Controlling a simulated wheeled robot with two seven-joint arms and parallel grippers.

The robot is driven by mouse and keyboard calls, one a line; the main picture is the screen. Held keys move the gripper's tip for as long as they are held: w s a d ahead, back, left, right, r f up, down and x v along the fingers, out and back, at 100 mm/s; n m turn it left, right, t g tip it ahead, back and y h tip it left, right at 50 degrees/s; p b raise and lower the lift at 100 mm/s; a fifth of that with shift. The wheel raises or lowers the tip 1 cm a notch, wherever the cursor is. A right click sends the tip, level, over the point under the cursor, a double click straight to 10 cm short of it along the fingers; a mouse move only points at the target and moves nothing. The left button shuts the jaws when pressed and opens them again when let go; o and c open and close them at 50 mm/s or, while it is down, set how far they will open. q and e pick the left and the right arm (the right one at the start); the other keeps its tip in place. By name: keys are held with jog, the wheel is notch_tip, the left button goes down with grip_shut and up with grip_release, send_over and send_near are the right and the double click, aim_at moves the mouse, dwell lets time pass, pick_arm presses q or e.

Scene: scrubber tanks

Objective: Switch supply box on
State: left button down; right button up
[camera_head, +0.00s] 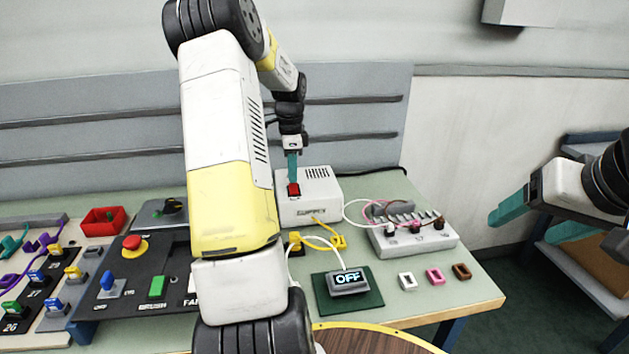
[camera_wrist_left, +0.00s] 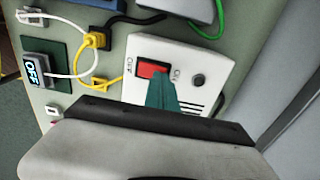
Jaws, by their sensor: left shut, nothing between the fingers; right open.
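The white supply box (camera_head: 319,207) stands at the back of the table with a red rocker switch (camera_head: 294,189) on its top left. In the left wrist view the red switch (camera_wrist_left: 152,69) sits between two printed labels; the one on its left reads OFF. My left gripper (camera_head: 292,178) is shut and empty, its teal fingertips (camera_wrist_left: 160,88) right at the switch and covering part of it. Contact cannot be told for sure. A small display (camera_head: 347,281) on a green pad reads OFF. My right gripper (camera_head: 512,207) is open and empty, off the table's right side.
A grey terminal block (camera_head: 412,236) with cables stands right of the box. White, pink and brown small pieces (camera_head: 435,275) lie in front of it. A dark panel (camera_head: 135,278) with an emergency button and a red tray (camera_head: 103,221) are on the left.

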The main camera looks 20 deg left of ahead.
aim_at(293, 185)
pick_arm(q)
jog(key=shift+f, duration=0.8)
jog(key=shift+r, duration=3.55)
jog(key=s+d+r+n+t, duration=0.2)
jog(key=s+d+r, duration=0.3)
jog(key=d+r, duration=0.25)
jog(key=s+d+r+n+t+h, duration=0.1)
jog(key=s+d+n+t, duration=0.1)
jog(key=s+d+n, duration=0.2)
jog(key=s+d+r+n+t+h, duration=0.1)
jog(key=s+d+n, duration=0.4)
jog(key=s+d, duration=0.5)
jog(key=shift+s+r+t, duration=0.6)
jog(key=shift+s, duration=2.7)
jog(key=shift+d, duration=0.1)
